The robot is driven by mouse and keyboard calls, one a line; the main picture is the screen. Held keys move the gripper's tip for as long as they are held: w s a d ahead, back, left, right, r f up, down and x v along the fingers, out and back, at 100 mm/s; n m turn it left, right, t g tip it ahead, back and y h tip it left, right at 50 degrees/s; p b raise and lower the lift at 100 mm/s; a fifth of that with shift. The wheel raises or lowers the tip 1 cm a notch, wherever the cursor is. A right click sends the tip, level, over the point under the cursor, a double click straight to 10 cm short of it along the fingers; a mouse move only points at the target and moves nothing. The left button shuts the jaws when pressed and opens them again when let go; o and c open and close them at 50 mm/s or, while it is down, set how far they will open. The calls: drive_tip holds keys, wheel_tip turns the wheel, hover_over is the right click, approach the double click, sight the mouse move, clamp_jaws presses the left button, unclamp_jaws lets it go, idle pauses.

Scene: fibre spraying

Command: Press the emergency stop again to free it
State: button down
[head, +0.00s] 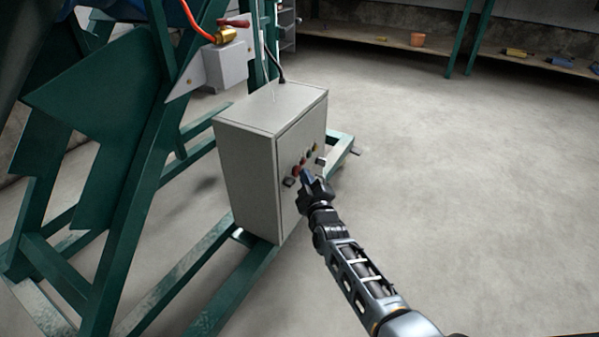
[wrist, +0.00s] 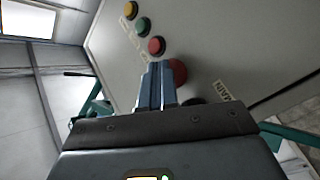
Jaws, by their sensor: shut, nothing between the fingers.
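The grey control box (head: 246,165) stands on the green frame, with its button panel facing right. In the wrist view a large red button (wrist: 179,72), which looks like the emergency stop, is partly hidden behind my fingers. Above it are a smaller red button (wrist: 157,46), a green button (wrist: 143,27) and a yellow button (wrist: 131,10). My gripper (wrist: 158,66) is shut and empty, its tips at or just in front of the large red button. I cannot tell whether they touch. In the head view my gripper (head: 306,176) is close to the panel and covers part of it.
A dark knob (wrist: 192,101) sits below the large red button, partly hidden by my gripper. Green frame beams (head: 185,275) run around the box's base. A valve with a red handle (head: 232,24) is above left. The concrete floor (head: 450,180) to the right is clear.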

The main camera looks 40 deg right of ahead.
drive_tip(key=s+d, duration=0.2)
drive_tip(key=s, duration=0.3)
drive_tip(key=shift+s, duration=0.4)
idle(0.4)
